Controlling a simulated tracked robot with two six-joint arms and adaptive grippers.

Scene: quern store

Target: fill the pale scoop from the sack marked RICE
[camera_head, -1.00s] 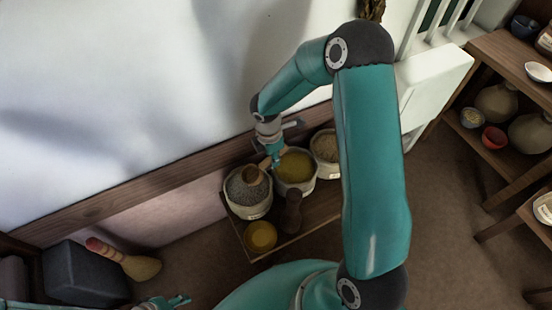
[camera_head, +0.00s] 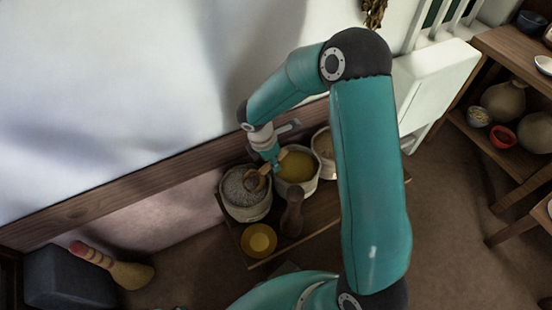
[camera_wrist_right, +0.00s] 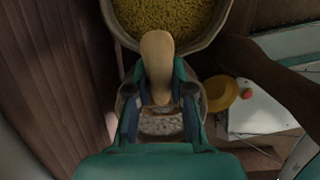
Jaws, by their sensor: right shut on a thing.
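My right gripper (camera_head: 272,166) is shut on the handle of a tan wooden scoop (camera_head: 254,181). The scoop's bowl is low over the left sack (camera_head: 246,207), which holds grey grain; I cannot tell whether it touches the grain. In the right wrist view the handle (camera_wrist_right: 157,62) stands between the fingers, and the bowl is hidden. A middle sack (camera_head: 298,187) holds yellow grain, and a third sack (camera_head: 321,145) behind my arm holds brownish contents. The sack labels are too small to read. My left gripper is out of view.
The sacks stand on a low wooden board against the wall. A yellow bowl (camera_head: 259,240) and a dark brown upright object (camera_head: 292,213) stand in front of them. A dark box (camera_head: 70,279) and a brush (camera_head: 130,274) are at left. Shelves with pots (camera_head: 503,102) are at right.

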